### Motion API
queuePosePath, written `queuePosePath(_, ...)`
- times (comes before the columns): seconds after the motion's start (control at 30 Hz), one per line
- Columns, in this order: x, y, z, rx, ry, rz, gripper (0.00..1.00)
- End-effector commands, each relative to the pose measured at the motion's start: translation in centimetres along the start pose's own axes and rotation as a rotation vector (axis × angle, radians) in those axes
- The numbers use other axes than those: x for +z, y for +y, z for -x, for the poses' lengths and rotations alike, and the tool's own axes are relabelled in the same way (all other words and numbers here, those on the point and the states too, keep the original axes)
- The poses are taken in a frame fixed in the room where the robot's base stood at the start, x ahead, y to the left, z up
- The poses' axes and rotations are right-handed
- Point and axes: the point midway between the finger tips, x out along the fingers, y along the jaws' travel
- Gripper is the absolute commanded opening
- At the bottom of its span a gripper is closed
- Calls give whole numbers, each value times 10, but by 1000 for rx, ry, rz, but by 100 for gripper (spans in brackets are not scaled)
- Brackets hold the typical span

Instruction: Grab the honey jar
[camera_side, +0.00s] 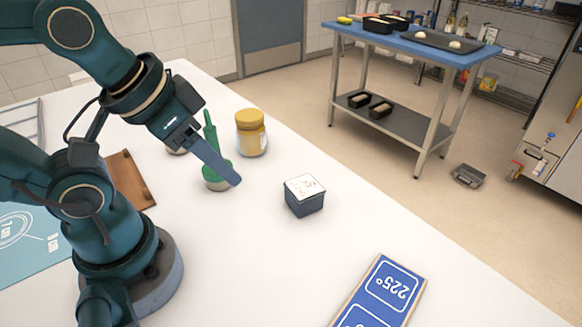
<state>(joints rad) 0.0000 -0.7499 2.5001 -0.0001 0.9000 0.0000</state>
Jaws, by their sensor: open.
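The honey jar (251,133) is most likely the clear jar with pale amber contents and a wide yellow lid. It stands upright on the white table, just right of and behind my gripper. My gripper (228,177) is open and points down and to the right, with one long blue-grey finger clearly showing. The other finger is not distinct. The finger crosses in front of a green object with a thin upright top (210,134) and hides part of it. The fingertip is apart from the jar in the picture, and nothing shows held.
A dark box with a white labelled top (305,194) stands right of my gripper. A blue sign (388,288) lies in front. A brown board (133,180) lies left. A small pale item (177,150) is partly hidden behind my gripper. The white table (240,260) is clear at front centre.

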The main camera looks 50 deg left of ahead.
Motion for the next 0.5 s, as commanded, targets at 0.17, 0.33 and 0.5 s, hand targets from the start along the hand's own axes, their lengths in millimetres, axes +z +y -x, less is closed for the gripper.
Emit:
queuePosePath(0.17, 0, 0, 0, 0, 0, 0, 100)
queuePosePath(0.33, 0, 0, 0, 0, 0, 0, 100)
queuePosePath(0.5, -8, 0, 13, 0, 5, 0, 100)
